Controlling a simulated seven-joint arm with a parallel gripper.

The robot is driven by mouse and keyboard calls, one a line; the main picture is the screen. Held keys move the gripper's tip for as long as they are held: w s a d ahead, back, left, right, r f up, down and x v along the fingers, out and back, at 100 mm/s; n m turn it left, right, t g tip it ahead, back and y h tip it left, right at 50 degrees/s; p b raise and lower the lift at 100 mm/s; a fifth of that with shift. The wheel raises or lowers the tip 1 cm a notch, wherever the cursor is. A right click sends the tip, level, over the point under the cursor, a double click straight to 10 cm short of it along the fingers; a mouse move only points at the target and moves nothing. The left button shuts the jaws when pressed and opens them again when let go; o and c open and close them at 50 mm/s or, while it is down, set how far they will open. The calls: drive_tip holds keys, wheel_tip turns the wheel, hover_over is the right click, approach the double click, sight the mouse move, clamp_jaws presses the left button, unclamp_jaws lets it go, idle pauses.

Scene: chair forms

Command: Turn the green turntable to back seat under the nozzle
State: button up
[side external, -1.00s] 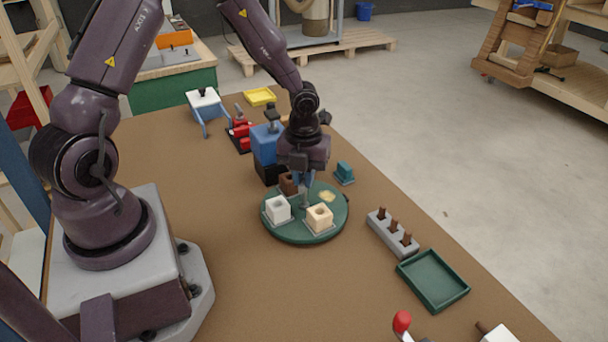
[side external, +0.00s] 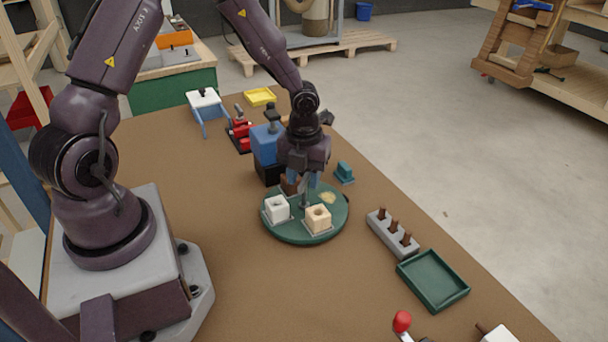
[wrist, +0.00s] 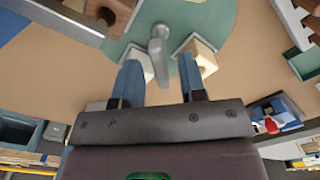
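The round green turntable (side external: 290,236) carries a white block (side external: 276,211), a cream block (side external: 318,219) and a brown block (side external: 289,186), partly hidden by my gripper. A pale yellow patch (side external: 328,197) lies on its right rear. A grey post (side external: 305,198) stands near its centre; the wrist view also shows the post (wrist: 158,52). My gripper (wrist: 160,82) is open above the turntable, its blue fingers apart with the post seen between them. The cream block (wrist: 204,57) shows beside the right finger. A blue and black machine (side external: 265,147) stands behind the turntable; I cannot make out a nozzle.
A grey rack with brown pegs (side external: 392,233) and a green tray (side external: 433,279) lie to the right. A teal piece (side external: 344,172) sits close behind the turntable's right edge. A red-knobbed lever (side external: 402,321) is at the front. The brown table is clear in front of the turntable.

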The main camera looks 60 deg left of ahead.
wheel_tip(320, 180, up, 13)
idle(0.6)
drive_tip(key=s+d+r+n+t, duration=0.2)
drive_tip(key=s+r+n, duration=0.4)
drive_tip(key=n, duration=0.7)
drive_tip(key=s+d+r+n+t, duration=0.3)
drive_tip(key=s+d+r+n, duration=0.2)
drive_tip(key=n, duration=0.9)
drive_tip(key=shift+s+r+t, duration=0.3)
drive_tip(key=shift+s+r, duration=0.95)
drive_tip(key=shift+s, duration=0.95)
